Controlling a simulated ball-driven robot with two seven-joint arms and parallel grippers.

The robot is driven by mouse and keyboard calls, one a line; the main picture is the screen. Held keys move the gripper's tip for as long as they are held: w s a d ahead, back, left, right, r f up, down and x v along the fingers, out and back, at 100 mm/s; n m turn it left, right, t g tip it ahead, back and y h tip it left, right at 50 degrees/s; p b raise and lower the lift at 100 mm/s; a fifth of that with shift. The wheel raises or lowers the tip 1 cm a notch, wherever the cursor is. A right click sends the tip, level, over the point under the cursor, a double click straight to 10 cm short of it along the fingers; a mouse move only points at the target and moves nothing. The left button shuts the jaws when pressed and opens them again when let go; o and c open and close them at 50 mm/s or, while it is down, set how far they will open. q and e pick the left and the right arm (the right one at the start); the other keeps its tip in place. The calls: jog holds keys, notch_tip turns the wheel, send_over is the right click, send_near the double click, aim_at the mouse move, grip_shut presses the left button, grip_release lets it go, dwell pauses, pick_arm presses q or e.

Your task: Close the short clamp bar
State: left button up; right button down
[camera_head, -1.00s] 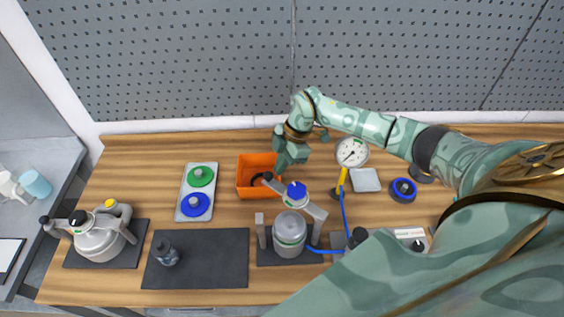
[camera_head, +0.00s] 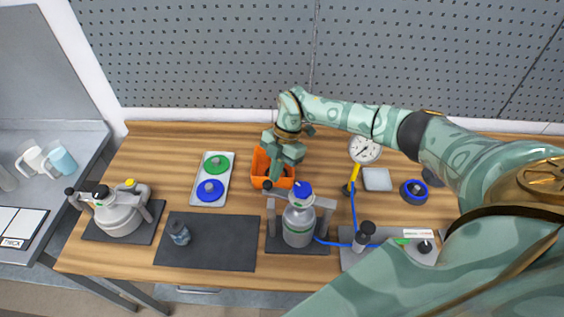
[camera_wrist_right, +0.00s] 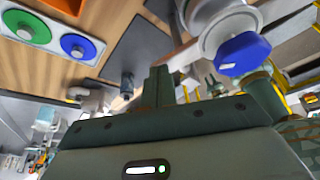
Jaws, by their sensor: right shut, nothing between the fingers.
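A silver drum (camera_head: 298,226) with a blue cap (camera_head: 304,189) stands between two grey posts in the middle of the bench. Its grey clamp bar (camera_head: 279,194) slants from the right post across the top, with a black knob (camera_head: 267,184) at its left end. My right gripper (camera_head: 274,171) is shut and empty, just behind that knob and in front of the orange bin; contact cannot be told. The blue cap is close by in the right wrist view (camera_wrist_right: 243,54). A second silver vessel (camera_head: 118,216) with its own black-knobbed bar stands at far left. My left gripper is out of view.
An orange bin (camera_head: 258,167) stands behind the drum. A tray (camera_head: 225,163) with green and blue discs lies left of it. A gauge (camera_head: 364,149) on a yellow stem and a blue hose are at right. The dark mat (camera_head: 230,247) has free room.

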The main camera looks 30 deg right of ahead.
aim_at(271, 186)
jog(key=shift+s+a+r+n+g+p, duration=0.15)
jog(key=shift+s+a+n+g+p, duration=0.2)
jog(key=shift+s+a+n, duration=0.8)
jog(key=shift+a+n, duration=0.15)
jog(key=shift+a, duration=0.1)
